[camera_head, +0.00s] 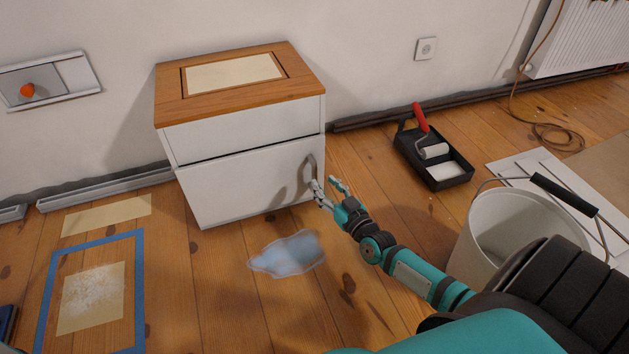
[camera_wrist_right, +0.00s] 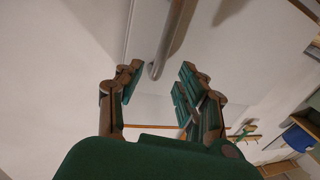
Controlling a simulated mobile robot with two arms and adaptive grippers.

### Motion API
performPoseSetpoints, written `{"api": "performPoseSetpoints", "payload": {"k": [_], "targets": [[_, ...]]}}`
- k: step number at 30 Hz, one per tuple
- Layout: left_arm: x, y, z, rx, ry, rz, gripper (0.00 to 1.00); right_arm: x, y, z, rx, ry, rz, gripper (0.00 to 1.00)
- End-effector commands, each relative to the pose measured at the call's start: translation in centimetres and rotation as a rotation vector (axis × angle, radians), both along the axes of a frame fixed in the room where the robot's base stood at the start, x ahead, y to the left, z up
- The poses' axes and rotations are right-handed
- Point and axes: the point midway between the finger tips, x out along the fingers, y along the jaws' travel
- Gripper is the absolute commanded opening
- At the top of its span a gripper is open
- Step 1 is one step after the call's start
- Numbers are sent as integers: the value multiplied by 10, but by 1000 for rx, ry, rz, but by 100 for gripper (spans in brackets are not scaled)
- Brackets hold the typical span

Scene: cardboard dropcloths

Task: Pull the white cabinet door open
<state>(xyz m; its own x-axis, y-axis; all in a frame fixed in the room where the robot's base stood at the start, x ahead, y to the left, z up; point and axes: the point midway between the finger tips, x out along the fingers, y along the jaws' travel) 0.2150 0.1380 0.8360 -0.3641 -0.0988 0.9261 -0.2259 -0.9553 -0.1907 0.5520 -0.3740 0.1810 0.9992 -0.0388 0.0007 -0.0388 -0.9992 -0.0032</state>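The white cabinet (camera_head: 225,130) stands against the wall under a wooden top. Its lower door (camera_head: 235,185) is closed, with a grey vertical handle (camera_head: 311,165) near the right edge. My right gripper (camera_head: 329,190) is by the lower end of this handle. In the right wrist view my right gripper (camera_wrist_right: 157,82) has its fingers spread apart, and the handle (camera_wrist_right: 174,38) comes down to the gap between them. The fingers do not appear closed on it. My left gripper is not in view.
A blue-taped rectangle (camera_head: 140,290) marks the floor at left.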

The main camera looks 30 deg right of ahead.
Motion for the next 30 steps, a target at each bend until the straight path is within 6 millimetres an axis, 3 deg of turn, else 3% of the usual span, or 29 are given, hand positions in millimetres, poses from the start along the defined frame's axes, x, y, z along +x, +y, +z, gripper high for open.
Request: {"api": "performPoseSetpoints", "payload": {"k": [1, 9, 22, 30], "targets": [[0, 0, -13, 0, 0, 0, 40, 12, -1, -5, 1, -4, -1, 38], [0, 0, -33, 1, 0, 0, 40, 52, -3, -3, 0, -1, -2, 38], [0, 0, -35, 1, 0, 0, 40, 62, -3, 0, 0, 1, -1, 38], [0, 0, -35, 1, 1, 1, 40, 62, -3, 0, 0, 1, -1, 3]]}}
